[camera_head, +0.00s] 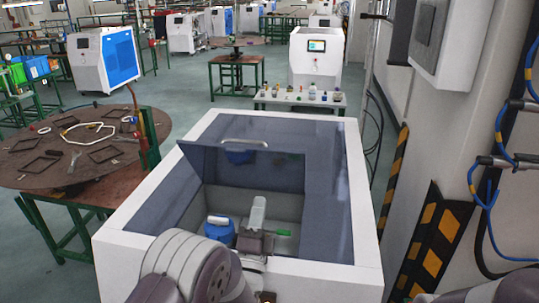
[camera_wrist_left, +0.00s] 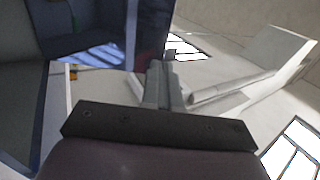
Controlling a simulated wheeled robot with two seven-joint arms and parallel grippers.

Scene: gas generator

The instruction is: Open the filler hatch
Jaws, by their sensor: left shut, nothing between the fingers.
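The filler hatch (camera_head: 245,168) is a dark tinted panel on top of a white generator housing (camera_head: 352,190). It stands raised and tilted, with the opening in front of it. A pale handle (camera_head: 244,143) shows at its upper edge. My left gripper (camera_head: 258,205) is over the opening, in front of the hatch in the head view; I cannot tell whether it touches the panel. In the left wrist view its fingers (camera_wrist_left: 163,82) are together and empty, with a dark blue panel (camera_wrist_left: 115,30) beyond them. My right gripper is out of view.
A blue object (camera_head: 219,232) with a white top and a green piece (camera_head: 283,233) show inside the opening. A round brown table (camera_head: 65,150) with frames stands left. A striped yellow-black post (camera_head: 432,240) stands right. A small table (camera_head: 300,98) with bottles is behind.

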